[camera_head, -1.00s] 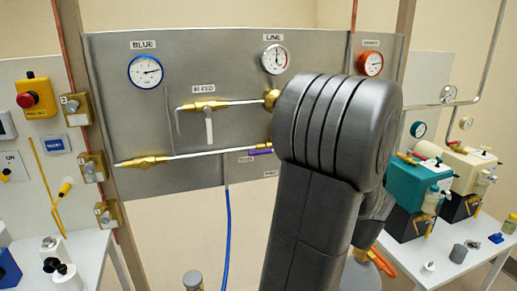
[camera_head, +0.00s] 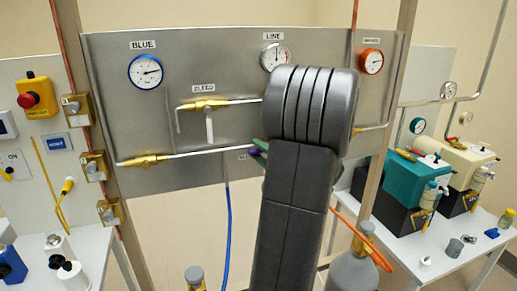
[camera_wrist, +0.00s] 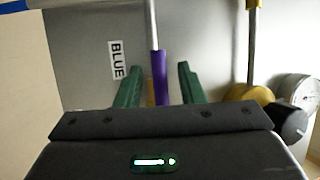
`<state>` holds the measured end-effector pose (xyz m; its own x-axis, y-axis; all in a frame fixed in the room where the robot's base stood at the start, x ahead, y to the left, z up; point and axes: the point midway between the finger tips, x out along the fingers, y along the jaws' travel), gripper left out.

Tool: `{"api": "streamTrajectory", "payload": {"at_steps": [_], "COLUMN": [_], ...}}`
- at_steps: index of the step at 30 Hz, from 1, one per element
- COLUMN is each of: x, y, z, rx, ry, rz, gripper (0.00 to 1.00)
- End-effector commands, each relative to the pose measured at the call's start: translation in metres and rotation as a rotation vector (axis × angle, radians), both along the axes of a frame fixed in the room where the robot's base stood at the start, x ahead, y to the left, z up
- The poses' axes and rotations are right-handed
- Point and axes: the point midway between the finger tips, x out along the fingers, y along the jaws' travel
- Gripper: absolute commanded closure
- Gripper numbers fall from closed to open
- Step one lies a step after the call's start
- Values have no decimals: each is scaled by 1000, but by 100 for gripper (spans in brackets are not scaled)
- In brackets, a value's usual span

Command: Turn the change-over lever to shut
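The change-over lever has a purple handle (camera_wrist: 159,78) and stands on the steel panel beside a "BLUE" label (camera_wrist: 116,60) in the wrist view. My gripper (camera_wrist: 158,86) is open, with one green finger on each side of the purple handle and a small gap on both sides. In the head view my gripper (camera_head: 259,149) shows only as a bit of green beside my dark arm. A small piece of the purple handle (camera_head: 253,152) shows there; the rest of the lever is hidden behind my arm.
The panel (camera_head: 220,85) carries the BLUE gauge (camera_head: 146,72), the line gauge (camera_head: 274,57), an orange-rimmed gauge (camera_head: 371,61) and brass valves with pipes. A gas cylinder (camera_head: 352,272) with an orange hose stands at the lower right. Pumps (camera_head: 408,180) stand on the right table.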

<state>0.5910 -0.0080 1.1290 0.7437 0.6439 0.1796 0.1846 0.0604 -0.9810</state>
Motion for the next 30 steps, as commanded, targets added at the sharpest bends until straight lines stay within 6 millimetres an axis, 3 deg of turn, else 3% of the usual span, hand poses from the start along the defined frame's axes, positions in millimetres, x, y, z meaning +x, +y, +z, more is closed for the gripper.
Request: {"api": "streamTrajectory", "payload": {"at_steps": [11, 16, 30], "x": [4, 4, 4], "y": [3, 3, 3], "z": [1, 1, -5], "rx": [-1, -1, -44], "ry": [-1, -1, -17], "rz": [0, 0, 0], "gripper": [67, 100, 100]}}
